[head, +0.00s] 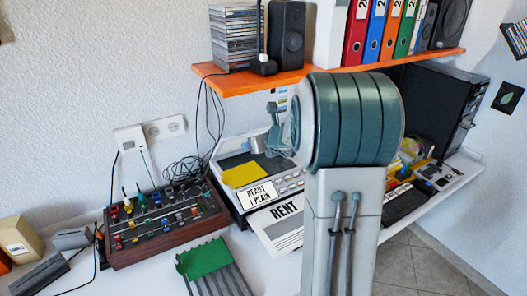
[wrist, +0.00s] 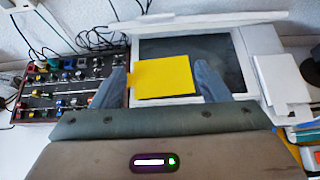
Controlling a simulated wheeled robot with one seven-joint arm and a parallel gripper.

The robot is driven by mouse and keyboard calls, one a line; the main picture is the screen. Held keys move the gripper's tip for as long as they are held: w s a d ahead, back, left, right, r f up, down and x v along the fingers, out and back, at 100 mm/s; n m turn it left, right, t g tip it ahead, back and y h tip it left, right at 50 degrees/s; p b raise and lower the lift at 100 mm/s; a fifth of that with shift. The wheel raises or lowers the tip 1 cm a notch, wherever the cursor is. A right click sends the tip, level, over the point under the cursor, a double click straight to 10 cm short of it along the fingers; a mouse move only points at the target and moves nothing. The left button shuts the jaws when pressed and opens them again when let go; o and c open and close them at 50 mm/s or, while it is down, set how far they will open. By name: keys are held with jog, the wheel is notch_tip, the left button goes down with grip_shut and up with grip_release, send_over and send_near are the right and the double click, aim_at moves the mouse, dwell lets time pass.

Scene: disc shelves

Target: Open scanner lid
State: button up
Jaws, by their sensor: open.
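The scanner (head: 230,201) stands on the white desk, with a button panel and a "READY 1 PLAIN" display at its front. Its dark glass (wrist: 213,48) is exposed, and a yellow sheet (head: 245,175) lies over part of it. The lid (wrist: 190,24) shows in the wrist view as a thin white slab beyond the glass, apparently raised; my arm partly hides this area in the head view. My gripper (head: 275,130) is open and empty above the scanner. In the wrist view its fingers (wrist: 162,82) are apart, one at each side of the yellow sheet (wrist: 164,76); contact cannot be told.
A mixer with many knobs (head: 165,222) stands left of the scanner, with cables behind. An orange shelf (head: 228,83) with CDs, speakers and binders hangs above. White papers (wrist: 283,80) lie right of the glass. A "RENT" sheet (head: 285,230) lies in front.

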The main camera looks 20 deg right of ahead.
jog(key=shift+s+d, duration=0.15)
jog(key=shift+s, duration=1.4)
